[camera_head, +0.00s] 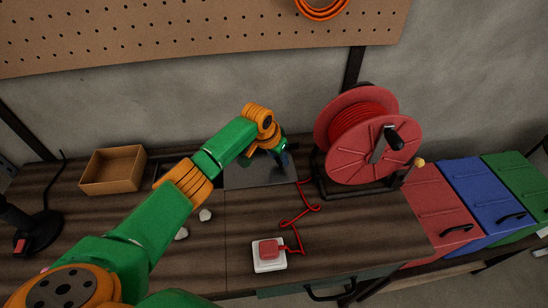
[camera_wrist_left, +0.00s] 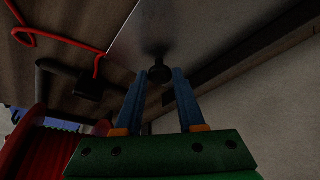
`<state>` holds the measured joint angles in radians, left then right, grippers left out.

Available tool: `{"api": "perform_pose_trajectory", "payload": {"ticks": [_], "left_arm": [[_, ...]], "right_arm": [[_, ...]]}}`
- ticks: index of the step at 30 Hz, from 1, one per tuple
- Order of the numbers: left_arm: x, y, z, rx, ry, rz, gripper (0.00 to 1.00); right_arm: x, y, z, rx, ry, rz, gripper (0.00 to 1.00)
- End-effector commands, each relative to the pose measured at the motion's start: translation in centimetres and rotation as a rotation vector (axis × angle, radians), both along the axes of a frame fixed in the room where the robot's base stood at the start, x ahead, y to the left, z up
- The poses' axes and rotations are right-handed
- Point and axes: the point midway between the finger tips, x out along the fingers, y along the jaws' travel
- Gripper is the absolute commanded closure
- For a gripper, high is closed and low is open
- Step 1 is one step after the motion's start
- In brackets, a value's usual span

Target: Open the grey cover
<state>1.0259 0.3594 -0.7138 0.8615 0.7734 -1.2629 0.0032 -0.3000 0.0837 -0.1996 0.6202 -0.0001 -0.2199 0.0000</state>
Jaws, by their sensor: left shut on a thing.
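The grey cover (camera_head: 250,176) is a flat, dark shiny panel on the workbench, left of the red reel. In the left wrist view it shows as a grey plate (camera_wrist_left: 190,28) with a round black knob (camera_wrist_left: 159,74) near its edge. My left gripper (camera_head: 279,148) is at the back part of the cover, and the arm hides part of the panel. In the left wrist view the blue fingers of the left gripper (camera_wrist_left: 160,80) are on either side of the knob, shut on it. My right gripper does not show.
The red cable reel (camera_head: 372,140) stands close right of the cover. An open cardboard box (camera_head: 112,170) stands left. Red, blue and green boxes (camera_head: 485,195) stand right. Small pale pieces lie under my arm.

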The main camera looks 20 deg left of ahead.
Motion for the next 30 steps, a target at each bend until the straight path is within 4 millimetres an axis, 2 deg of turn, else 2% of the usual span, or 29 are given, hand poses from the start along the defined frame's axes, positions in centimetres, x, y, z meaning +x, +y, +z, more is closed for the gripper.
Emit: {"api": "perform_pose_trajectory", "payload": {"ticks": [12, 13, 15, 16, 25, 30], "left_arm": [[0.1, -0.2, 0.0, -0.002, -0.001, 0.001, 1.00], [0.1, -0.2, 0.0, -0.002, -0.001, 0.001, 0.56], [0.1, -0.2, 0.0, -0.002, -0.001, 0.001, 0.37], [0.1, -0.2, 0.0, -0.001, 0.000, 0.001, 0.31], [0.1, -0.1, 0.1, -0.002, -0.001, 0.001, 0.31], [-0.6, 0.0, 2.1, -0.002, -0.005, -0.001, 0.31]], "right_arm": [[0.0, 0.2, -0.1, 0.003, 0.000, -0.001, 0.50], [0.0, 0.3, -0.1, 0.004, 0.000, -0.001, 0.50], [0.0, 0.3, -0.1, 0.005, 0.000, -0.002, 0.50], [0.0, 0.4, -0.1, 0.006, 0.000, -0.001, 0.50], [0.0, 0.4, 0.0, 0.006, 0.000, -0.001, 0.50], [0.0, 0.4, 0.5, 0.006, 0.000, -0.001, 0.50]]}}
